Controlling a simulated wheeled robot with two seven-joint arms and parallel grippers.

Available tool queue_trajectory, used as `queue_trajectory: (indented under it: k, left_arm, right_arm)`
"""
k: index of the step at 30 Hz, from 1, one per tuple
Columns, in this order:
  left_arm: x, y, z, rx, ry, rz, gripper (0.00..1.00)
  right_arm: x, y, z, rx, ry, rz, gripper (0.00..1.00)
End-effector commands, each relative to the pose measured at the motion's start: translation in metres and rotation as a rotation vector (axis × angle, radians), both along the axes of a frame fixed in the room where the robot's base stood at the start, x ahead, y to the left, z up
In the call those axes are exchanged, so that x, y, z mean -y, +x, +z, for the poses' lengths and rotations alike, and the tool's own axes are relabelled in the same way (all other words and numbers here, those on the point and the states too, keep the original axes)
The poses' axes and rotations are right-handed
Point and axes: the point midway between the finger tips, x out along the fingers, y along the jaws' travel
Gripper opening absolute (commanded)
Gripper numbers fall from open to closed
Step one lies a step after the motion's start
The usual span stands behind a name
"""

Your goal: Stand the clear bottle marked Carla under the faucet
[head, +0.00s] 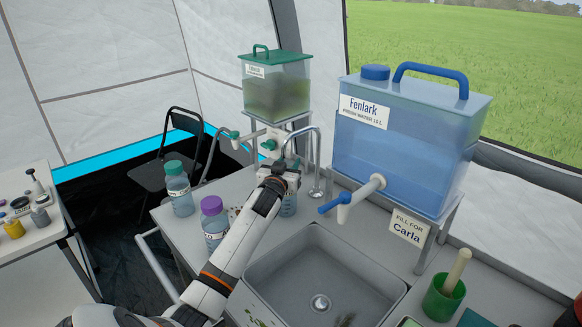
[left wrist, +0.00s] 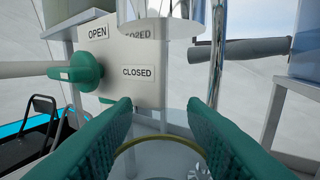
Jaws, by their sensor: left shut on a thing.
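My left gripper (head: 281,178) is shut on a clear bottle (head: 289,207), behind the sink's left part. Only the bottle's lower part shows below the gripper; I cannot read a name on it. In the left wrist view the teal fingers (left wrist: 160,112) stand on both sides of a clear round shape with a yellowish ring (left wrist: 160,141). A curved chrome faucet (head: 317,160) rises just right of the gripper. I cannot tell whether the bottle touches the counter. My right gripper is not in view.
A blue Fenlark tank (head: 400,150) has a blue-levered tap over the sink (head: 322,270) and a "Fill for Carla" sign (head: 408,227). A green-lidded tank (head: 276,88) stands behind. A teal-capped bottle (head: 178,190) and a purple-capped bottle (head: 213,222) stand left. A green valve handle (left wrist: 80,72) is close.

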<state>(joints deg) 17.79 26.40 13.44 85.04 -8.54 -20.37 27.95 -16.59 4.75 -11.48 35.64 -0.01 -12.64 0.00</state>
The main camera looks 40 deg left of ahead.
Motion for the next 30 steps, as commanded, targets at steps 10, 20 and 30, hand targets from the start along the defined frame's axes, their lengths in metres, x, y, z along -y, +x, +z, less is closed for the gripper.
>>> queue_trajectory:
  k: [10,20,30]
  left_arm:
    - [0.001,-0.001,-0.01,-0.014,-0.008,0.001,0.42]
    - [0.001,0.0,-0.008,-0.013,-0.006,0.001,0.6]
    - [0.014,-0.028,-0.007,-0.013,-0.006,-0.001,0.6]
  right_arm:
    - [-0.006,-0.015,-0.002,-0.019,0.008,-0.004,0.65]
    - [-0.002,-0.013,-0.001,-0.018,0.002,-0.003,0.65]
    - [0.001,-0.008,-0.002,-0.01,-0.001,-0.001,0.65]
